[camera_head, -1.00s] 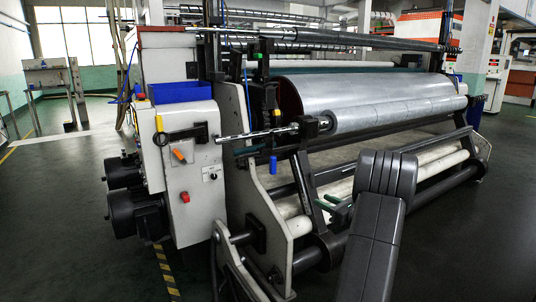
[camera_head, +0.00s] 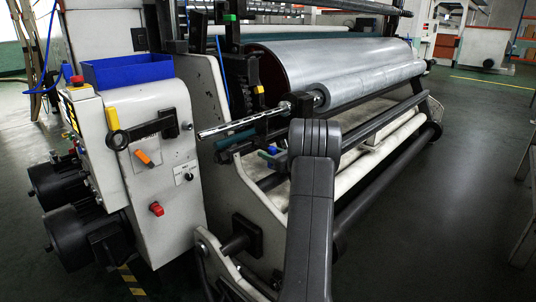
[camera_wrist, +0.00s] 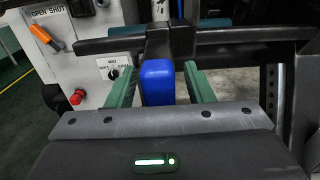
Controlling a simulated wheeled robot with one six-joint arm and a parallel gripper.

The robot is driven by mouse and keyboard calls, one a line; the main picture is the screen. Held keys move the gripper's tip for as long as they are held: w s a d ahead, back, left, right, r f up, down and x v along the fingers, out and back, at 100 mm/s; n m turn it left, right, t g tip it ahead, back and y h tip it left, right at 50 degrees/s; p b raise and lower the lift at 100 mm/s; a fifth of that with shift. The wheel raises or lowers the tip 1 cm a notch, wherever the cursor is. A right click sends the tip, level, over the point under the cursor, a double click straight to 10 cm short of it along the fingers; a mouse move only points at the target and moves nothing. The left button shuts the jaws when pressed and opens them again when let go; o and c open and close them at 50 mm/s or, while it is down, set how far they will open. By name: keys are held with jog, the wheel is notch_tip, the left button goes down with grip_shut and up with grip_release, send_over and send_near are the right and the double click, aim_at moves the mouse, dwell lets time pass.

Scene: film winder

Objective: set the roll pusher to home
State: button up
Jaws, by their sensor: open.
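A blue handle (camera_wrist: 157,84) hangs from a dark bar in the wrist view. My gripper (camera_wrist: 160,72) is open, with one green finger on each side of the handle; gaps show on both sides. In the head view my gripper (camera_head: 268,156) is mostly hidden behind my own arm, and the blue handle shows only as a small patch. No label naming the roll pusher is legible, so I cannot tell for certain which control it is. The large silver roll (camera_head: 330,68) lies behind the bar and shaft.
The white machine cabinet (camera_head: 165,200) carries an orange lever (camera_head: 144,158) marked OPEN SHUT, a black selector knob (camera_wrist: 113,73), a red knob (camera_head: 157,209) and a yellow-handled lever (camera_head: 112,118). The metal shaft (camera_head: 235,127) sticks out near my gripper. Floor at right is open.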

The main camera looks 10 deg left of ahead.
jog(key=shift+w+a, duration=0.2)
jog(key=shift+a, duration=0.15)
jog(key=shift+c, duration=0.2)
grip_shut()
jog(key=shift+w+d, duration=0.3)
jog(key=shift+w, duration=0.1)
jog(key=w+d+b, duration=0.1)
jog(key=w+d, duration=0.5)
jog(key=w, duration=0.3)
jog(key=shift+w+d+r, duration=0.2)
jog(key=shift+w+d, duration=0.1)
jog(key=shift+w, duration=0.1)
jog(key=shift+o, duration=0.2)
grip_release()
jog(key=shift+w+f, duration=0.1)
jog(key=shift+w, duration=0.05)
jog(key=shift+d, duration=0.1)
